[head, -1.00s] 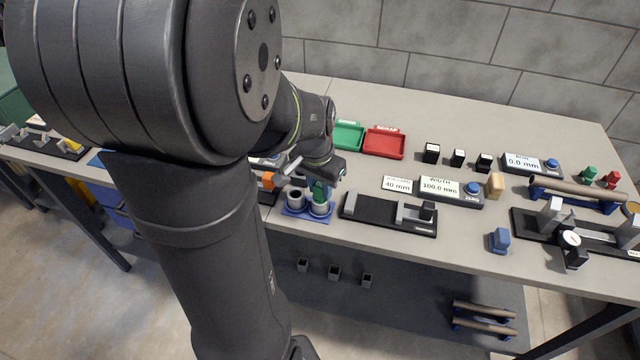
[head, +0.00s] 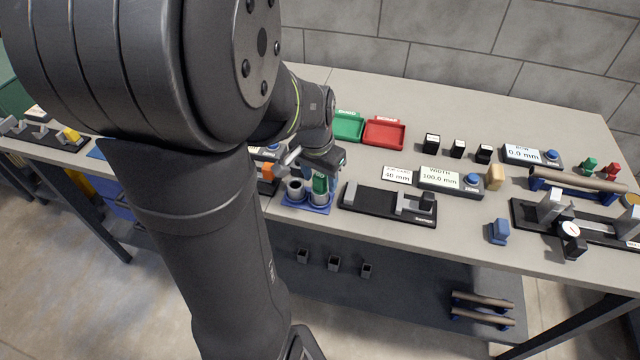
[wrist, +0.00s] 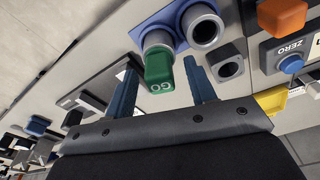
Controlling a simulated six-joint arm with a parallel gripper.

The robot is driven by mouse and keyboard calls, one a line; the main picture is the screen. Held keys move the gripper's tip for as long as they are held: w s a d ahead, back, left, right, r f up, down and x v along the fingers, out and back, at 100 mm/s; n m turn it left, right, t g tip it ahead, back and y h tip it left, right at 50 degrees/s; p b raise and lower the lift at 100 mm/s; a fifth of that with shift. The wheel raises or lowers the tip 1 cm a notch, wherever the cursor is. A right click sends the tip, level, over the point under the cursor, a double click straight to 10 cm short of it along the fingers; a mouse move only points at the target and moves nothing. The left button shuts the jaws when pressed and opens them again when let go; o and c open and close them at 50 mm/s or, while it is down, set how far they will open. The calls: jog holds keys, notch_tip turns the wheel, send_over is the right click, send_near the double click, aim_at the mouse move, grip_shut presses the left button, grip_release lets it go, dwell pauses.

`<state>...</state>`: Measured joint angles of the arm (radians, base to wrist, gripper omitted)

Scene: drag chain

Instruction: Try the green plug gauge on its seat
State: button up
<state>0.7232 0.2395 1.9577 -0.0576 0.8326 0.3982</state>
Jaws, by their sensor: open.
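The green plug gauge (head: 320,183), marked GO, stands upright at the right-hand grey ring (head: 320,198) of a blue two-ring base (head: 293,206). In the wrist view the green handle (wrist: 159,70) hides part of its ring (wrist: 157,38); how deep the plug sits cannot be seen. The other ring on the base (wrist: 203,26) looks empty. My gripper (wrist: 161,66) is open, with one blue-grey finger on each side of the green handle and a gap on both sides. In the head view my gripper (head: 322,162) is just above the gauge.
A black fixture (head: 385,210) with grey jaws lies right of the base. Green (head: 347,128) and red (head: 384,133) trays stand behind. An orange-topped item (head: 267,172) is close on the left.

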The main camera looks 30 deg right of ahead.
notch_tip(320, 180, up, 17)
jog(key=s+a, duration=0.1)
jog(key=shift+a+r, duration=0.15)
jog(key=shift+a, duration=0.25)
jog(key=shift+o, duration=0.4)
dwell(0.5)
jog(key=o, duration=0.3)
jog(key=shift+w+r, duration=0.1)
jog(key=shift+r, duration=0.05)
jog(key=o, duration=0.7)
jog(key=r+n, duration=0.1)
jog(key=d+r, duration=0.1)
jog(key=w+r+n+y, duration=0.1)
jog(key=r, duration=0.1)
jog(key=shift+d+n+g, duration=0.3)
notch_tip(320, 180, down, 9)
jog(key=shift+n, duration=0.4)
jog(key=shift+w+d+r, duration=0.1)
jog(key=shift+w+d, duration=0.05)
